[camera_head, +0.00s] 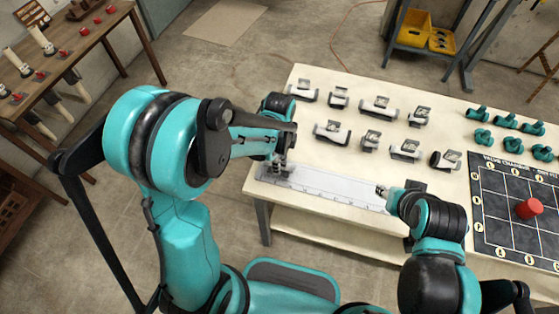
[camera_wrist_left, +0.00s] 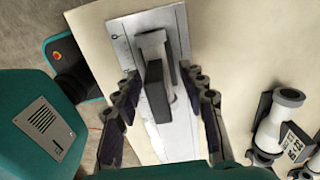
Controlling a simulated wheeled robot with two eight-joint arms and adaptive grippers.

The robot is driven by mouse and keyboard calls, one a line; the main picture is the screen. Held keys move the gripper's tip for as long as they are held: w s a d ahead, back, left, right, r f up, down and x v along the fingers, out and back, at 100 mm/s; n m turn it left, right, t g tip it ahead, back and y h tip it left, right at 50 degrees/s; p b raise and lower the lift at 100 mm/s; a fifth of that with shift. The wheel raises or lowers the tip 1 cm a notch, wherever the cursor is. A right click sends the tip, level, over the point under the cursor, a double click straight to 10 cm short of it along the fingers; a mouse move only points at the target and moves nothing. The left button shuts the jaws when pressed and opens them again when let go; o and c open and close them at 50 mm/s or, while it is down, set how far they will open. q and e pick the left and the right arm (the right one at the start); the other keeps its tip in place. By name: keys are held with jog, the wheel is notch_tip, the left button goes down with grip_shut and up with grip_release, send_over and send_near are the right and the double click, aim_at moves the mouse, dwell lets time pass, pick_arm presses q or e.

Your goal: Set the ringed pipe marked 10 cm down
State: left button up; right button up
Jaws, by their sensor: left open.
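My left gripper (camera_head: 281,166) is over the left part of a long white ruled plate (camera_head: 335,187) on the table. In the left wrist view its two fingers (camera_wrist_left: 163,76) are spread, one on each side of a pale piece with a dark grey flat bar (camera_wrist_left: 156,92). This piece appears to rest on the ruled plate (camera_wrist_left: 118,32), with gaps to both fingers. No ring or length mark on it can be read. In the head view the gripper mostly hides it. My right gripper (camera_head: 382,191) is near the plate's right end; its finger opening is unclear.
Several white pipes with dark tags (camera_head: 378,107) stand in rows behind the plate. Several teal fittings (camera_head: 505,122) are at the right, near a black grid board (camera_head: 498,190) holding a red cylinder (camera_head: 529,208). A wooden side table (camera_head: 88,42) is at the far left.

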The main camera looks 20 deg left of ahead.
pick_arm(q)
notch_tip(320, 180, up, 10)
jog(key=p, duration=0.3)
jog(key=shift+r, duration=0.25)
jog(key=shift+s+r+p, duration=0.15)
jog(key=shift+r+p, duration=0.2)
jog(key=shift+r, duration=0.25)
jog(key=s+a+r+n+t, duration=0.2)
jog(key=s+n, duration=0.3)
jog(key=n, duration=0.4)
jog(key=s+a+r+n+t, duration=0.2)
jog(key=s+r+n+t, duration=0.3)
jog(key=n, duration=0.4)
jog(key=shift+a+r, duration=0.2)
jog(key=shift+a, duration=0.15)
jog(key=shift+f+b, duration=0.4)
jog(key=shift+f, duration=0.05)
